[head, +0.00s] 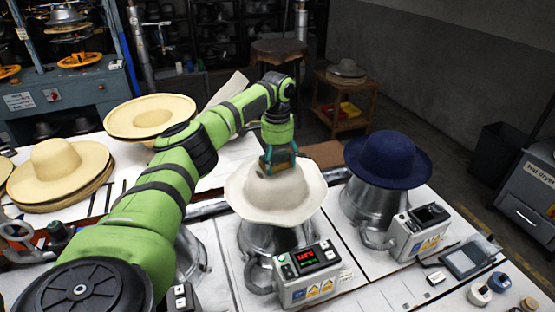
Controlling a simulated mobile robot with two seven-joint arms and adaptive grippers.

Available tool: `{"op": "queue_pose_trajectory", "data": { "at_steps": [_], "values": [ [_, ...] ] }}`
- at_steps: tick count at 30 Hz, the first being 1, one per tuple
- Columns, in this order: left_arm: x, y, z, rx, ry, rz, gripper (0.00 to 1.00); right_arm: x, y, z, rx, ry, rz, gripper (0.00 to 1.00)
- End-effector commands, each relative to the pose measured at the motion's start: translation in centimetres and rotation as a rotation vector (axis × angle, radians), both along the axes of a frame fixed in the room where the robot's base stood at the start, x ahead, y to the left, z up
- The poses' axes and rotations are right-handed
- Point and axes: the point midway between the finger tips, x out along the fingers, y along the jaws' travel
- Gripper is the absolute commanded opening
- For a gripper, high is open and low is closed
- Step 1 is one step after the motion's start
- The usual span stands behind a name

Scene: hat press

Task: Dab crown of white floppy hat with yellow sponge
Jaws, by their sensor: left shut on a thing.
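The white floppy hat (250,196) sits on a metal steaming stand in the middle of the table, brim drooping and crown up. My left gripper (279,166) points down over the crown, at or just above its top; I cannot tell whether it touches. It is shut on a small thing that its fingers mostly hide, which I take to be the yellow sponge. My right gripper is not in view.
A dark blue hat (386,157) sits on a stand to the right. Control boxes (309,270) stand in front. Straw hats (60,172) lie at the left. Small tools and a handheld device (467,259) lie front right.

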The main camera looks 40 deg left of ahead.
Motion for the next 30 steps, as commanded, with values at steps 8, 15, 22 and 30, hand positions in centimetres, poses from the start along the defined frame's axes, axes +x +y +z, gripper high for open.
{"op": "queue_pose_trajectory", "data": {
  "at_steps": [8, 15, 22, 30],
  "values": [
    [-0.1, -0.1, -0.3, 0.0, 0.008, -0.001, 0.45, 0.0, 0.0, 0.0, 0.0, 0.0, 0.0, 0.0],
    [0.0, -0.1, 1.4, -0.001, 0.004, -0.001, 0.45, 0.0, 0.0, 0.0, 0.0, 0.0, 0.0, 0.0],
    [0.0, -0.1, 3.4, -0.001, 0.0, -0.001, 0.45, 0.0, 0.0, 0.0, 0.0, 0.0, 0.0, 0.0],
    [0.0, -0.1, 5.6, -0.001, 0.0, 0.0, 0.45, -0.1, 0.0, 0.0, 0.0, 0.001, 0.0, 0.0]
  ]
}}
